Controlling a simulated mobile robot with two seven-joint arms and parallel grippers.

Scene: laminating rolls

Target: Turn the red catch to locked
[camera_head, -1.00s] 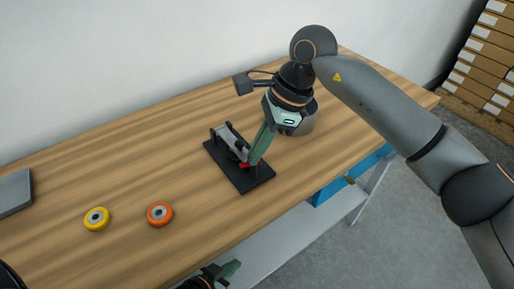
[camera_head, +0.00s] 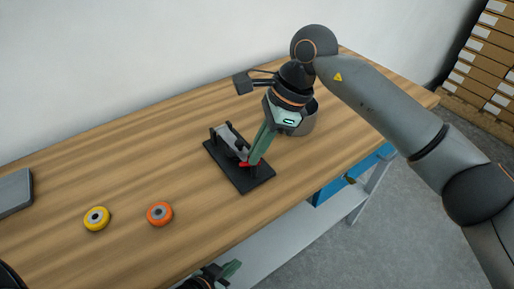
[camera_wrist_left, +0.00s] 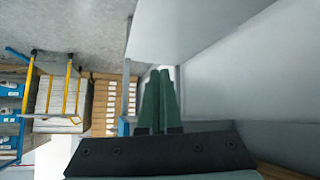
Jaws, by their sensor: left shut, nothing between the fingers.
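The red catch (camera_head: 245,164) shows as a small red piece on a black fixture (camera_head: 243,180) on the wooden table. My right gripper (camera_head: 254,158) comes down from above with its green fingertips at the red catch. The fingers hide part of the catch, and whether they grip it is not clear. The catch's exact angle is too small to tell. My left gripper (camera_head: 231,268) is low at the table's front edge, away from the fixture. In the left wrist view its green fingers (camera_wrist_left: 159,85) are together with nothing between them.
An orange roll (camera_head: 160,214) and a yellow roll (camera_head: 97,218) lie left of the fixture. A grey flat object (camera_head: 14,192) lies at the far left. The table (camera_head: 130,160) is clear between the rolls and the wall.

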